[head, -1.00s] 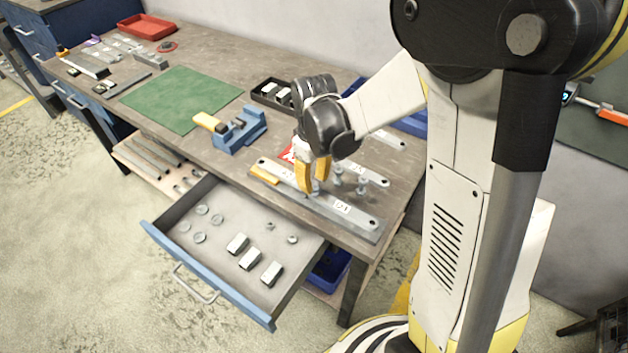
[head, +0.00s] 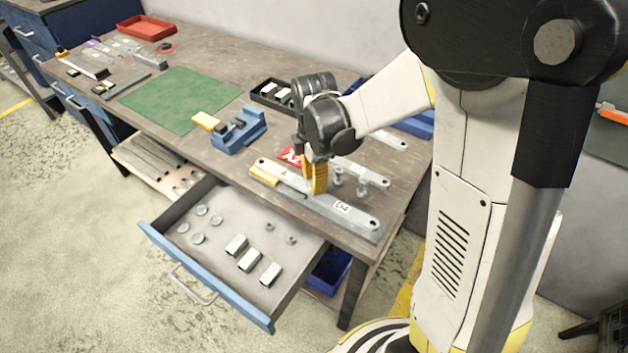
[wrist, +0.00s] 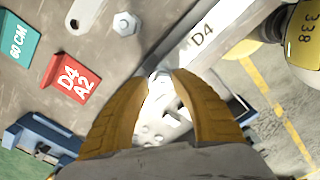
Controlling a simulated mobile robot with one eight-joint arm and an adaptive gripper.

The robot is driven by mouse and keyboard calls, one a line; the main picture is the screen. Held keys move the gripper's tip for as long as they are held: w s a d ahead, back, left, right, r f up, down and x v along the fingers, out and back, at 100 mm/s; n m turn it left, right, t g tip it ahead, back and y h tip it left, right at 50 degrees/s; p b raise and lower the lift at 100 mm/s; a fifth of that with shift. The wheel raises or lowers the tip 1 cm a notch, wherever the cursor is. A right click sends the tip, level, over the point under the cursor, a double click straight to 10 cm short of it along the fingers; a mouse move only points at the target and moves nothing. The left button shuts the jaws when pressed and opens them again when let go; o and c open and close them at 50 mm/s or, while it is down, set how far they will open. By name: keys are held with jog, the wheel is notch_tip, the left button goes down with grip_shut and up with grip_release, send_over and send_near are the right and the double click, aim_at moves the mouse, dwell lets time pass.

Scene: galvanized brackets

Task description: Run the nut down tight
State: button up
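The long grey bracket marked D4 (head: 362,219) lies along the near edge of the bench. Its D4 end also shows in the wrist view (wrist: 225,22). My gripper (head: 317,188) points down over the bracket's middle, its yellow fingers low against it. In the wrist view the fingertips (wrist: 161,76) sit close on both sides of a small bright metal piece (wrist: 158,75), which seems to be the nut. The fingers hide most of the nut and its bolt, so I cannot see how far down it sits.
Two upright bolts (head: 338,177) stand just behind. A red label (head: 291,156) and blue fixture (head: 238,131) are to the left. Below is an open drawer (head: 205,290) with washers, nuts and white-topped blocks. The green mat (head: 180,98) is clear.

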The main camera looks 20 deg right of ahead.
jog(key=n, duration=0.7)
jog(key=shift+c, duration=0.4)
grip_shut()
